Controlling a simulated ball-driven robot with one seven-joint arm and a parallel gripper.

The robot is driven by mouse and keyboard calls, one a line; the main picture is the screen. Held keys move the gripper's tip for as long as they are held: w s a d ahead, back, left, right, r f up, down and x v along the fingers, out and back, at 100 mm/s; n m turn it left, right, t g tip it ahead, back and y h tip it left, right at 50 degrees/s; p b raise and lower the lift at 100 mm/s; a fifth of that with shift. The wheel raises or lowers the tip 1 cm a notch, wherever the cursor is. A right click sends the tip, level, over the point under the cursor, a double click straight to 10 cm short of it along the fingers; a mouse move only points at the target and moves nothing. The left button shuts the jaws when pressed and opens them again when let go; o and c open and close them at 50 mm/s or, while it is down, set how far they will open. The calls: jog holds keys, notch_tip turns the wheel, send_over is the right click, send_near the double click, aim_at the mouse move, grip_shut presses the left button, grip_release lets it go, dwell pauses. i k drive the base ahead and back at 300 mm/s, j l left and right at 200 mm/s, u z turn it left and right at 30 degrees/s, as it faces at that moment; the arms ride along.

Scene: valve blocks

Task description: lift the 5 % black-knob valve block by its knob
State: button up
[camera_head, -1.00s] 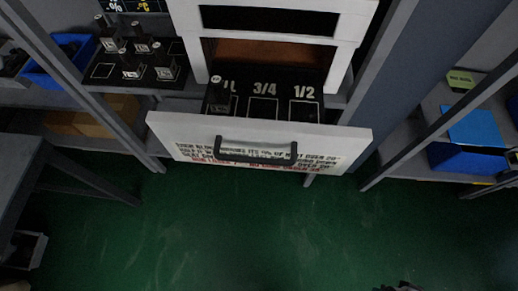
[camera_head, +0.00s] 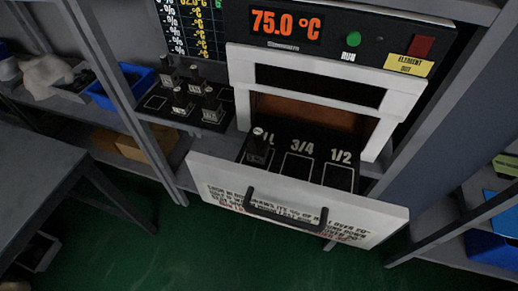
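Several small dark valve blocks with upright dark knobs and pale labels stand on a black board (camera_head: 154,103) on the left shelf. I see one at the back (camera_head: 195,86), one at the left (camera_head: 168,83), one at the front (camera_head: 182,104) and one at the right (camera_head: 211,108). Their labels are too small to read surely, so I cannot tell which is the 5 % block. Another dark block (camera_head: 257,152) with a light-topped knob stands in the open drawer's left slot. My gripper is not in view.
The white oven drawer (camera_head: 300,208) is pulled out, with a black handle (camera_head: 285,214); its slots marked 3/4 and 1/2 are empty. A display (camera_head: 286,23) reads 75.0 °C. A blue bin (camera_head: 122,88) sits left of the board. Green floor is clear in front.

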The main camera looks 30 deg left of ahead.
aim_at(258, 149)
jog(key=j+u, duration=0.1)
jog(key=j, duration=0.45)
jog(key=i+j+u, duration=0.1)
jog(key=j, duration=0.5)
jog(key=j+u, duration=0.1)
jog(key=j, duration=0.45)
